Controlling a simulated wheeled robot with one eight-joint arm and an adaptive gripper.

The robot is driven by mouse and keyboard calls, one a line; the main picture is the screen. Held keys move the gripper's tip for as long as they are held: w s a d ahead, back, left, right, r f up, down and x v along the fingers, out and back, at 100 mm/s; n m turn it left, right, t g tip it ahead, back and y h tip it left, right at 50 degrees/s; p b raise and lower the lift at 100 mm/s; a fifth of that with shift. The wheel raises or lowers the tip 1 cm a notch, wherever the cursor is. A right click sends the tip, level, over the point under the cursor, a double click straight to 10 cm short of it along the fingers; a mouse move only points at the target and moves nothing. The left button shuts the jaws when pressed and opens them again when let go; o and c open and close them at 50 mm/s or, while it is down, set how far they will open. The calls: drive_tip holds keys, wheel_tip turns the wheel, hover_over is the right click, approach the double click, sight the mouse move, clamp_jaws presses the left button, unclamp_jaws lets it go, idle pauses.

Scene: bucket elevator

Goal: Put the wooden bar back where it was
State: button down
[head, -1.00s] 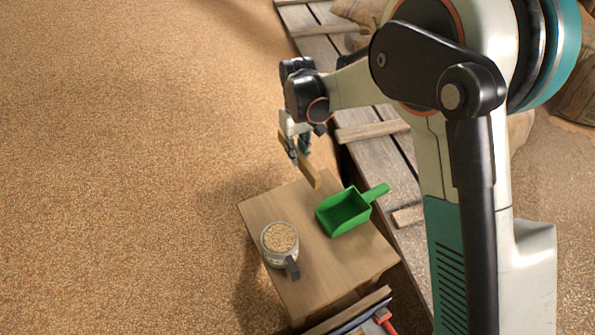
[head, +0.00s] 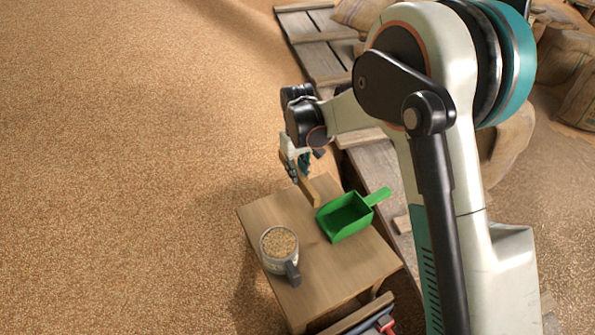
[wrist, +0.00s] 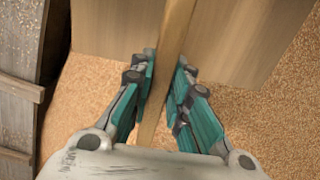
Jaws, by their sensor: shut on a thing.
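My gripper (head: 299,172) is shut on the wooden bar (head: 311,192), a light brown strip. In the head view the gripper is at the back edge of the small wooden table (head: 330,272), left of the green scoop. The bar's near end overlaps the table's back part; I cannot tell whether it touches the top. In the wrist view the bar (wrist: 177,28) runs between the two teal fingers of the gripper (wrist: 168,72) and extends out over the tabletop (wrist: 105,28). The part of the bar near the palm is partly hidden.
A green scoop (head: 346,219) lies on the table's right side, its handle pointing to the back right. A jug of grain (head: 279,245) stands at the front left. Grey planks (head: 370,168) and sacks (head: 575,95) lie behind; grain covers the floor at left.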

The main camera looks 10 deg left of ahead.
drive_tip(key=shift+f, duration=0.45)
drive_tip(key=c, duration=1.5)
unclamp_jaws()
drive_tip(key=shift+r, duration=0.1)
wheel_tip(320, 180, up, 13)
drive_tip(key=p, duration=0.4)
drive_tip(key=shift+d+r, duration=0.1)
